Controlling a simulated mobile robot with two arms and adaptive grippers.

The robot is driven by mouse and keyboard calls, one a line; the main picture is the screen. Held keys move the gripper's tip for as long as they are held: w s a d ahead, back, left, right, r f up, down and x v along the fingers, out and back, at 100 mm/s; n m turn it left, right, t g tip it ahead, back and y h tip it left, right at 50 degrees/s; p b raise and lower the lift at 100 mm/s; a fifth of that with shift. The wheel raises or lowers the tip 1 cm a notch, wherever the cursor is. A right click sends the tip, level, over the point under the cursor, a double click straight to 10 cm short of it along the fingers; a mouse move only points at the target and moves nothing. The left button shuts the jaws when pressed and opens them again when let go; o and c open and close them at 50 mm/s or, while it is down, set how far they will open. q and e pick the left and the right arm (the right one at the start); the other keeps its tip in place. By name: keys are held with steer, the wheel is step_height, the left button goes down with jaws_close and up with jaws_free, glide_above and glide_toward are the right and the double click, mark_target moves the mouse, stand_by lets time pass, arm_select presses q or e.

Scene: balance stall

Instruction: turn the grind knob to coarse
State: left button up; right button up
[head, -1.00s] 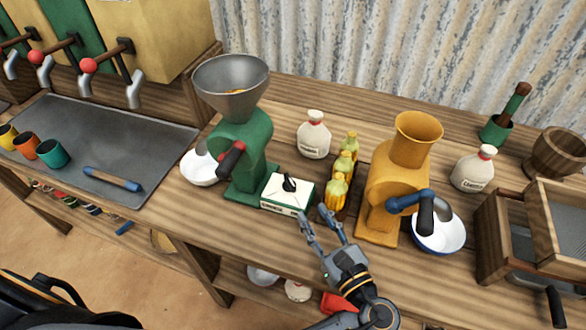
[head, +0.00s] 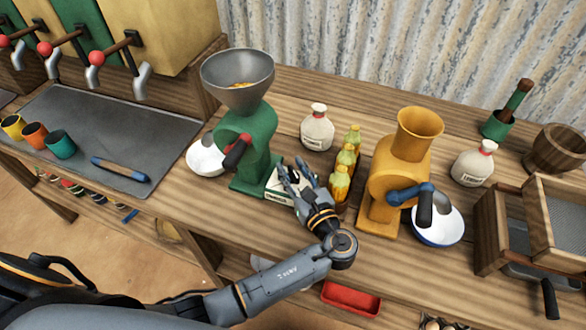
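The white-topped green box (head: 277,197) with the grind knob stands at the foot of the green grinder (head: 252,142). My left gripper (head: 294,170) is over this box, its two fingers spread apart and pointing away toward the back of the table. The fingers and hand cover most of the box top, so the black knob and its pointer cannot be made out. Whether a finger touches the knob cannot be told. My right gripper is not in view.
Yellow-capped bottles (head: 342,176) stand close to the right of my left gripper. Beyond them is the yellow grinder (head: 403,165) with a blue crank and a bowl (head: 439,236). A white jug (head: 317,131) stands behind. The table front near the left bowl (head: 205,160) is clear.

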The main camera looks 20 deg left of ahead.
arm_select(q)
steer(key=shift+c, duration=0.4)
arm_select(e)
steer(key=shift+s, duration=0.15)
arm_select(q)
jaws_close()
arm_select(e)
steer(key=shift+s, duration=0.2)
